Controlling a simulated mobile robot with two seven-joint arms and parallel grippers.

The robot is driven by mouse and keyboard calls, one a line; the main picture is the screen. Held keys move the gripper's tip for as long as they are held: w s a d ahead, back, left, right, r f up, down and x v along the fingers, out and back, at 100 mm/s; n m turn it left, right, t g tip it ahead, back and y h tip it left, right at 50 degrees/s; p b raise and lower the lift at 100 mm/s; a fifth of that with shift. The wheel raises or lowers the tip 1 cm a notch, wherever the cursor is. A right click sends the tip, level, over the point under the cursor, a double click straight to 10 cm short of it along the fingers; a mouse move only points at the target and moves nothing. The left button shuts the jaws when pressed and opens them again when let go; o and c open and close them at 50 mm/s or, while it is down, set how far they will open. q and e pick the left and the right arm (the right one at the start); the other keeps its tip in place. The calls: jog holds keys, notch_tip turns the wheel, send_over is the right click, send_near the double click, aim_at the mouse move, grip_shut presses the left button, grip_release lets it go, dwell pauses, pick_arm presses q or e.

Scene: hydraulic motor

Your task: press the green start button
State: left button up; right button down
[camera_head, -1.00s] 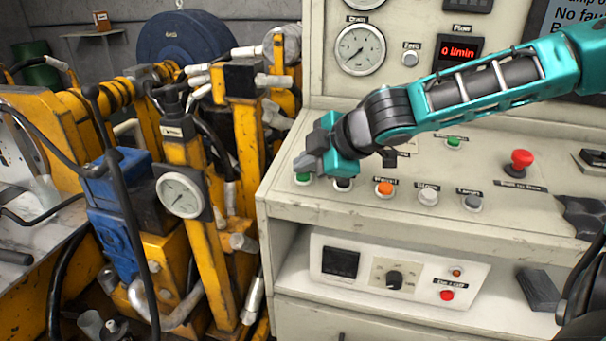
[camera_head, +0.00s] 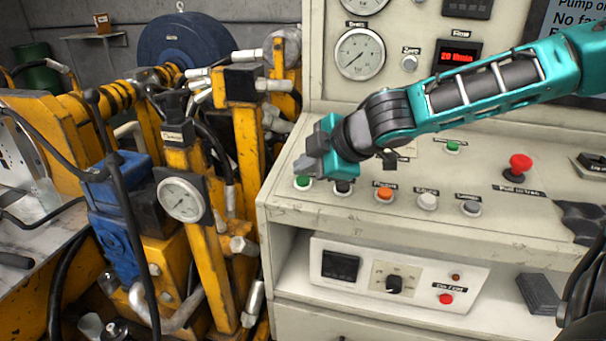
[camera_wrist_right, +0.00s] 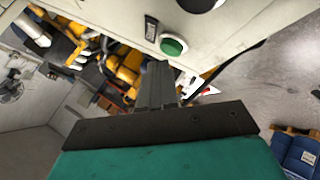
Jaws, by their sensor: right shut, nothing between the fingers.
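The green button (camera_head: 303,183) is at the left front corner of the sloped panel. It also shows in the wrist view (camera_wrist_right: 173,45), just beyond the fingertips. My right gripper (camera_head: 304,166) is shut and empty, with its tips just above and behind the green button in the head view. In the wrist view the closed fingers (camera_wrist_right: 157,82) point toward the button's lower left edge, and the button face is uncovered. A second green button (camera_head: 453,147) sits farther back on the panel. My left gripper is not in view.
A black button (camera_head: 343,187), an orange button (camera_head: 385,192) and grey buttons line the panel front. A red mushroom button (camera_head: 520,164) stands at right. The flow display (camera_head: 459,56) reads 20 l/min. Yellow machinery (camera_head: 190,240) with a gauge stands left of the console.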

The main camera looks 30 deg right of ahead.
aim_at(305, 193)
jog(key=shift+r, duration=0.3)
jog(key=r+p, duration=0.4)
jog(key=shift+s+a+r, duration=0.25)
jog(key=shift+a+r, duration=0.1)
jog(key=shift+r, duration=0.05)
dwell(0.8)
